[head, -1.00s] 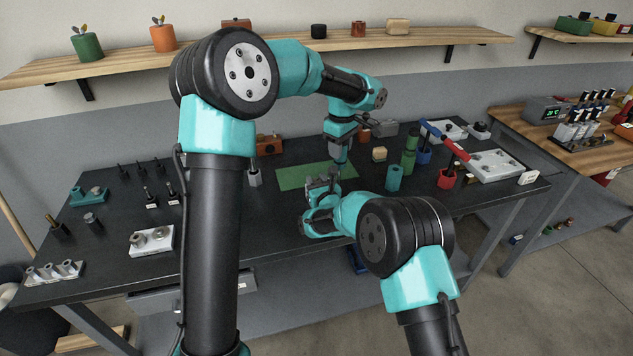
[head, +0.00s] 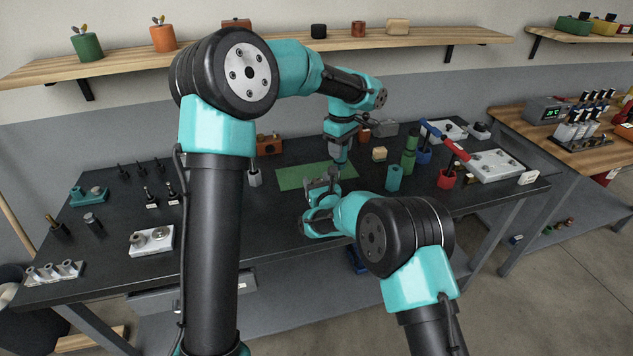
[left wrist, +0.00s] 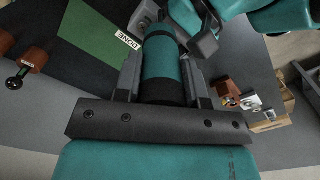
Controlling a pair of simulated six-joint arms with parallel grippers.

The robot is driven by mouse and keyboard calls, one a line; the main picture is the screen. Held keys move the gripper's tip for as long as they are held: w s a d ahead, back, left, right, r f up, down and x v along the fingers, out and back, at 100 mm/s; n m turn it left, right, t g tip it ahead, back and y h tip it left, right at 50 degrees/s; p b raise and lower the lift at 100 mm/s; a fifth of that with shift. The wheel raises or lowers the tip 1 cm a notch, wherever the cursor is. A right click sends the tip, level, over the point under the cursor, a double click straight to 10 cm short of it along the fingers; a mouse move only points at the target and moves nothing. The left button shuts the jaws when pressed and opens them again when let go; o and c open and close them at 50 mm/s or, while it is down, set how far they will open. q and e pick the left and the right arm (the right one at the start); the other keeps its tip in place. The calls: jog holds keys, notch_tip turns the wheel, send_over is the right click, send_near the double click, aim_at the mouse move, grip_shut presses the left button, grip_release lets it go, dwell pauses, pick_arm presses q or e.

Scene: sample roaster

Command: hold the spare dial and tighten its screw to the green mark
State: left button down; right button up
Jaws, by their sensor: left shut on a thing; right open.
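A DONE label (left wrist: 128,40) lies by the mat. A teal cylinder (head: 394,178), green cylinders (head: 408,152), a red cup (head: 447,179) and a red-handled tool (head: 455,150) stand to the right. A white block (head: 152,240) stands at front left.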

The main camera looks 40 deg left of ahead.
jog(key=shift+r, duration=0.25)
dwell(0.4)
jog(key=c, duration=1.1)
jog(key=shift+o, duration=0.2)
